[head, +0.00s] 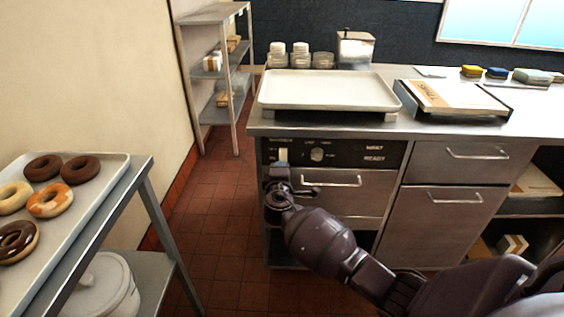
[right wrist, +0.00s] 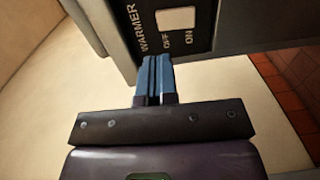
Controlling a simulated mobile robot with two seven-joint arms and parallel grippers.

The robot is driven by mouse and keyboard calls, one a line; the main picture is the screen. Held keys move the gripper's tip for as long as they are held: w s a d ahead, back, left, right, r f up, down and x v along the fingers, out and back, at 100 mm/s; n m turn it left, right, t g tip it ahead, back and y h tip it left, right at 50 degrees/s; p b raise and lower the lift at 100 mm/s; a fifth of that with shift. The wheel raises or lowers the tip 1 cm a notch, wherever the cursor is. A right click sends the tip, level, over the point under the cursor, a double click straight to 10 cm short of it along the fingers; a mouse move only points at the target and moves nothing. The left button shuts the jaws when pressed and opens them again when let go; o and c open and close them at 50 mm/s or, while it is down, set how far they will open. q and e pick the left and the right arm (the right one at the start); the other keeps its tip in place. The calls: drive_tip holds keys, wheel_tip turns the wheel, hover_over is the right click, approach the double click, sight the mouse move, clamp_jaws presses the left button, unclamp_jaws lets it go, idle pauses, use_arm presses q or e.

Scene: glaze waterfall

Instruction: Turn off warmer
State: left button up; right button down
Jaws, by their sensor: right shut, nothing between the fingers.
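The warmer's black control panel (head: 340,153) is on the front of the steel counter. Its pale switch (head: 283,155) is at the panel's left end. In the right wrist view the white switch (right wrist: 176,19) shows close up, beside the WARMER, OFF and ON labels. I cannot tell which way it is set. My right gripper (head: 281,172) is just in front of and below the switch. In the right wrist view its blue fingers (right wrist: 154,62) are together and empty, with the tips by the panel near OFF. Whether they touch it I cannot tell. My left gripper is out of view.
A white tray (head: 328,88) sits on the counter above the panel. A round knob (head: 317,154) is right of the switch, and a drawer handle (head: 331,181) juts out below. A rack with doughnuts on a tray (head: 92,193) stands at left. Open tiled floor lies between.

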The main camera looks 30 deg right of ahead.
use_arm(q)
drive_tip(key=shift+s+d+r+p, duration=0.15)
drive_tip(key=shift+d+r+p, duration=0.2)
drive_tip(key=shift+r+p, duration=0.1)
use_arm(e)
drive_tip(key=v, duration=0.6)
drive_tip(key=shift+r, duration=0.3)
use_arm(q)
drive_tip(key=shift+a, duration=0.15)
use_arm(e)
drive_tip(key=shift+s, duration=0.15)
